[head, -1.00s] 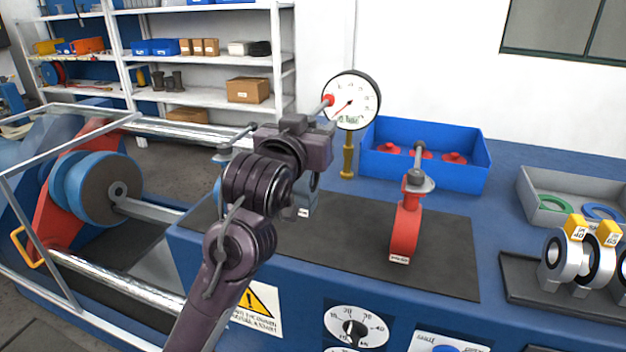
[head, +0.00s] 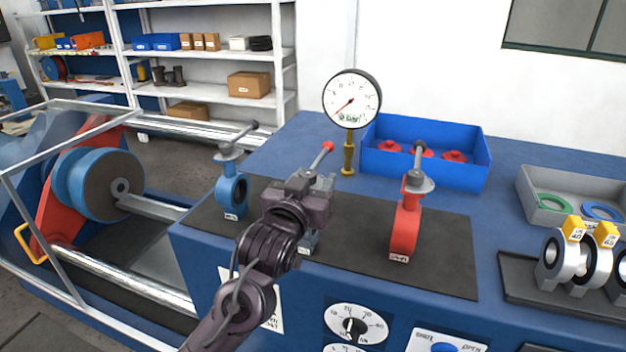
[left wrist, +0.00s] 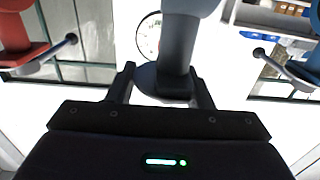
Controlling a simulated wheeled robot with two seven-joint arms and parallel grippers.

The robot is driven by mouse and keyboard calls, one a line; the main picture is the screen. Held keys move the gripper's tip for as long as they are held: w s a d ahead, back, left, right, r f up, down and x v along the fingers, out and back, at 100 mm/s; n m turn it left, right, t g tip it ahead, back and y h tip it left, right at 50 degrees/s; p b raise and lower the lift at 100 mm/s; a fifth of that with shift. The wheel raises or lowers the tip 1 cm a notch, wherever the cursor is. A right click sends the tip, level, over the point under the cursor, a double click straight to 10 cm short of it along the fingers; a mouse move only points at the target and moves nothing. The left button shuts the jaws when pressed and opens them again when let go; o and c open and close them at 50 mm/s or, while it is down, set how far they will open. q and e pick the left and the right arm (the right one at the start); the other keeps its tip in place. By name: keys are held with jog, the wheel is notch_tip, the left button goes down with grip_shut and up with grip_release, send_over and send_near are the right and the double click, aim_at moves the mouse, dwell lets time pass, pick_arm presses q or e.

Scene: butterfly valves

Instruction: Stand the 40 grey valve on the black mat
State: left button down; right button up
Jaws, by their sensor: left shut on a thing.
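My left gripper (head: 316,184) is shut on the grey valve (head: 311,242) near the front middle of the black mat (head: 350,222). The valve looks upright, its red-tipped lever (head: 322,155) rising behind the gripper. My arm hides most of its body; I cannot tell whether its foot touches the mat, nor read its size. In the left wrist view, its grey neck (left wrist: 176,52) is between the two fingers (left wrist: 163,88). A blue valve (head: 230,190) stands on the mat to the left, and a red valve (head: 405,225) to the right. My right gripper is not in view.
A dial gauge (head: 351,100) on a brass stem stands behind the mat. A blue bin (head: 425,172) with red parts is at the back.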

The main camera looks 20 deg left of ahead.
pick_arm(q)
jog(key=shift+r, duration=0.1)
jog(key=c, duration=1)
grip_release()
jog(key=shift+f, duration=0.2)
jog(key=o, duration=0.3)
jog(key=shift+s, duration=0.1)
jog(key=shift+r, duration=0.1)
jog(key=shift+s, duration=0.15)
jog(key=s+p, duration=0.6)
jog(key=s, duration=0.5)
jog(key=shift+s+a, duration=0.15)
jog(key=shift+s, duration=0.15)
